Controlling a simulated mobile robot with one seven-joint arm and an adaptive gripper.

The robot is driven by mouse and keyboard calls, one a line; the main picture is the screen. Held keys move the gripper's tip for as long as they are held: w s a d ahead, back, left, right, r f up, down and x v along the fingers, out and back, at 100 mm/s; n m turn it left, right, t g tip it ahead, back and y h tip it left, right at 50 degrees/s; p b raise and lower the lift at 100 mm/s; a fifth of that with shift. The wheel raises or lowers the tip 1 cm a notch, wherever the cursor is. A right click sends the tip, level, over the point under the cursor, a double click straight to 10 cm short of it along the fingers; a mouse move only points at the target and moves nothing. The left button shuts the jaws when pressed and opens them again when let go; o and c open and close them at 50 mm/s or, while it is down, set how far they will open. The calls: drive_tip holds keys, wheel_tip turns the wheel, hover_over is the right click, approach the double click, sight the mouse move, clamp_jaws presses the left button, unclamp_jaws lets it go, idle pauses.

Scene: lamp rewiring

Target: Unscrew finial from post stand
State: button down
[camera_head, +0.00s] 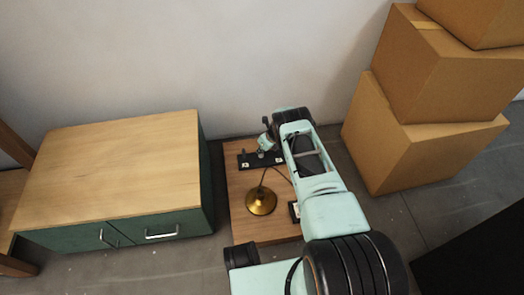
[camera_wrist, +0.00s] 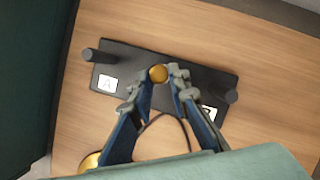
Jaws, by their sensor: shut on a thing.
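The finial is a small gold ball (camera_wrist: 158,73) in the wrist view, between the tips of my gripper (camera_wrist: 159,81). My gripper is shut on it over the middle of the post stand. The post stand is a black bar (camera_wrist: 206,78) with a short dark post near each end and a white label "A" by the left post. Whether the finial sits on a post beneath it is hidden. In the head view the stand (camera_head: 246,161) lies at the back of the wooden board, and my gripper (camera_head: 266,144) is above it, with the finial too small to make out.
A brass lamp base (camera_head: 261,202) with a thin stem and dark cord stands on the wooden board (camera_head: 240,226), in front of the stand. A green cabinet (camera_head: 115,160) with a wooden top is at left. Cardboard boxes (camera_head: 425,150) are stacked at right, and a wall is behind.

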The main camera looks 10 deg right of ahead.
drive_tip(key=c, duration=1.7)
unclamp_jaws()
drive_tip(key=shift+d, duration=0.1)
drive_tip(key=shift+c, duration=0.2)
drive_tip(key=shift+o, duration=0.4)
drive_tip(key=o, duration=0.3)
